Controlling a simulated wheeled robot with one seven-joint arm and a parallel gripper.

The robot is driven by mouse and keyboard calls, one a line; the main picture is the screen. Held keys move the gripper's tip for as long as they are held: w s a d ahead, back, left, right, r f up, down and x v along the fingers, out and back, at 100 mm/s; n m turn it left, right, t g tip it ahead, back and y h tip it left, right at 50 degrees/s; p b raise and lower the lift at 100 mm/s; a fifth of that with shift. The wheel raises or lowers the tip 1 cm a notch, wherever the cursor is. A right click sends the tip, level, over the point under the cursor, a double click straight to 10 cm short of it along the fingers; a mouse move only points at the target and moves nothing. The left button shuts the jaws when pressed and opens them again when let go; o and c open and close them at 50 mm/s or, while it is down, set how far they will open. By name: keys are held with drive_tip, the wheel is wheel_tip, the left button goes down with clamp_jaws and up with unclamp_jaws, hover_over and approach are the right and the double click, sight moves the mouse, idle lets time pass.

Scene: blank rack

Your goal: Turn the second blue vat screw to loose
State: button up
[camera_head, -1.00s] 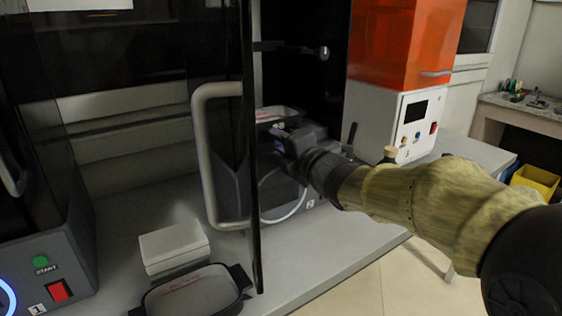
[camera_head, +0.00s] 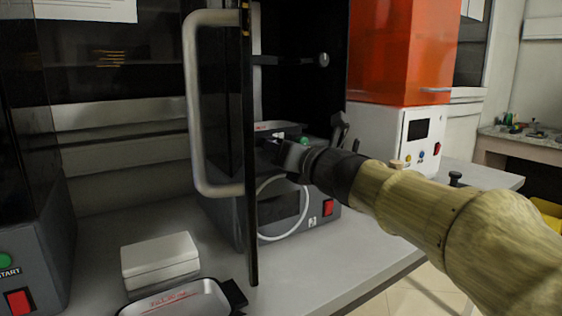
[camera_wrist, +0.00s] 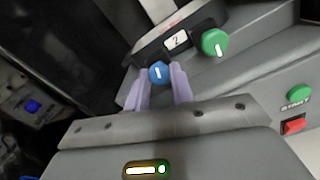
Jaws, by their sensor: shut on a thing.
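In the wrist view, a round blue screw (camera_wrist: 158,72) with a white mark sits at the front of the vat (camera_wrist: 150,47), left of and below the label "2" (camera_wrist: 177,41). A larger green screw (camera_wrist: 215,42) with a white mark is to its right. The pale purple fingers of my gripper (camera_wrist: 157,76) are shut on the blue screw, one on each side. In the head view my gripper (camera_head: 280,150) reaches into the printer (camera_head: 300,215) behind the open door; the blue screw is hidden there.
The dark open door with its grey handle (camera_head: 198,110) stands left of my gripper. A white box (camera_head: 160,260) and a tray (camera_head: 180,300) lie on the table in front. A white and orange machine (camera_head: 385,135) stands to the right. The wrist view shows a green start button (camera_wrist: 300,94) and red switch (camera_wrist: 293,126).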

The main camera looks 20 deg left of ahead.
drive_tip(key=shift+f+n+b, duration=0.2)
drive_tip(key=shift+n+b, duration=0.3)
drive_tip(key=shift+n, duration=0.3)
drive_tip(key=o, duration=0.9)
drive_tip(key=shift+r, duration=0.1)
drive_tip(key=shift+o, duration=0.2)
